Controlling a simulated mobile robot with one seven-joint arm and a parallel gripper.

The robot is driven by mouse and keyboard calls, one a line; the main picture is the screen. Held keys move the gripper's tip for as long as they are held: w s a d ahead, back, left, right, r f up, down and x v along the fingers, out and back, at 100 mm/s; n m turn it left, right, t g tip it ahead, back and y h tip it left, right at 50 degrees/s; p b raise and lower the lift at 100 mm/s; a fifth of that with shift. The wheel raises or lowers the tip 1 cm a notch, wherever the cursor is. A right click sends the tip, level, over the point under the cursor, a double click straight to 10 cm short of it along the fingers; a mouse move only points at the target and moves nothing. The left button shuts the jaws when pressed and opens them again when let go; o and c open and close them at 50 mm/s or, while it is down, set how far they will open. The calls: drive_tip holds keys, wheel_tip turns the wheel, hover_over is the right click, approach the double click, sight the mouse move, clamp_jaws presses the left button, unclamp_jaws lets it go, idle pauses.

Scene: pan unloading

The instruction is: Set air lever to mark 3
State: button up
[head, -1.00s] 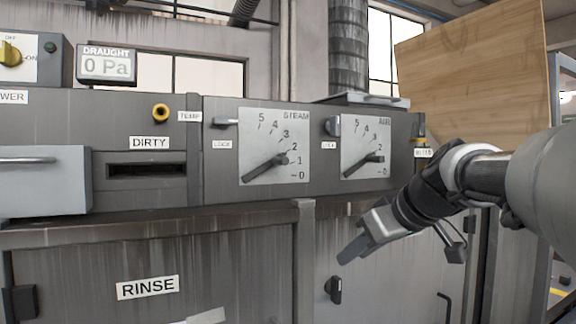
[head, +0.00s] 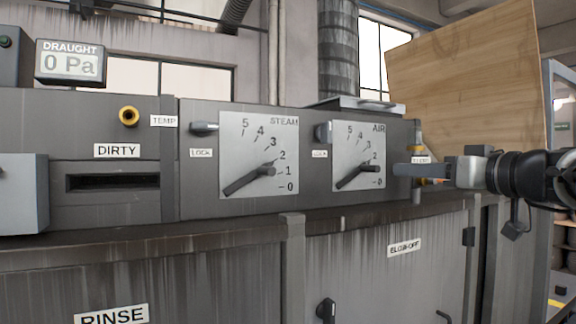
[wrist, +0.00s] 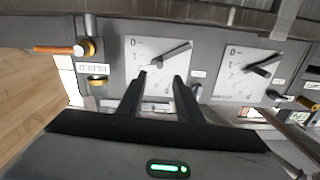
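The AIR plate (head: 350,140) is a pale square scale numbered 0 to 5, on the right of the dark panel. Its dark lever (head: 354,178) runs from the lower left corner up to the right, with its knobbed end around marks 1 to 2. In the wrist view the plate (wrist: 136,50) appears upside down, with the lever (wrist: 174,53) crossing it. My gripper (head: 400,170) is just right of the plate in the head view. In the wrist view my gripper (wrist: 161,80) is open and empty, its fingers apart below the lever's knob; contact is not visible.
The similar STEAM plate (head: 235,140) with its own lever is to the left. A grey LOCK handle (head: 323,132) is left of the AIR plate. A brass fitting with an orange handle (wrist: 55,49) is close by. A wooden board (head: 465,75) stands behind right.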

sight(376, 169)
drive_tip(key=p+x, duration=0.2)
drive_tip(key=x, duration=0.9)
drive_tip(key=shift+p, duration=0.4)
clamp_jaws()
